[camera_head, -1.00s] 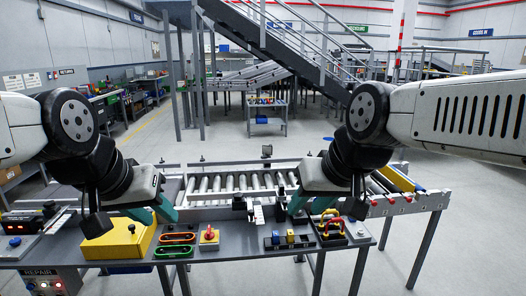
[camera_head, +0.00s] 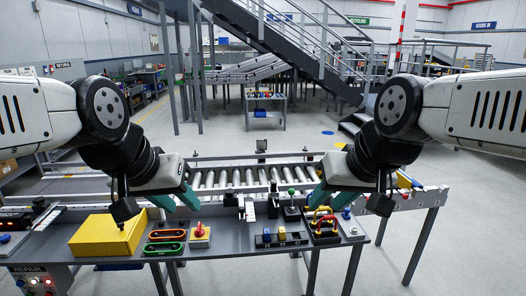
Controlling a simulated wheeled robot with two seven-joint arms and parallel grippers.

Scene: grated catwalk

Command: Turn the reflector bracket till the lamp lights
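A small dark upright device (camera_head: 262,145) stands on the far side of the roller conveyor; it may be the reflector bracket, but it is too small to be sure. A pale metal bracket (camera_head: 248,210) stands at the conveyor's near edge. A green-topped black piece (camera_head: 291,204) stands to its right; I cannot tell whether it is the lamp or a knob. My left gripper (camera_head: 176,201) hangs above the bench near the yellow box, its teal fingers apart and empty. My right gripper (camera_head: 317,190) hangs right of the green-topped piece, apparently open and empty. Neither visibly touches anything.
The roller conveyor (camera_head: 205,180) runs behind the grey bench (camera_head: 215,250).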

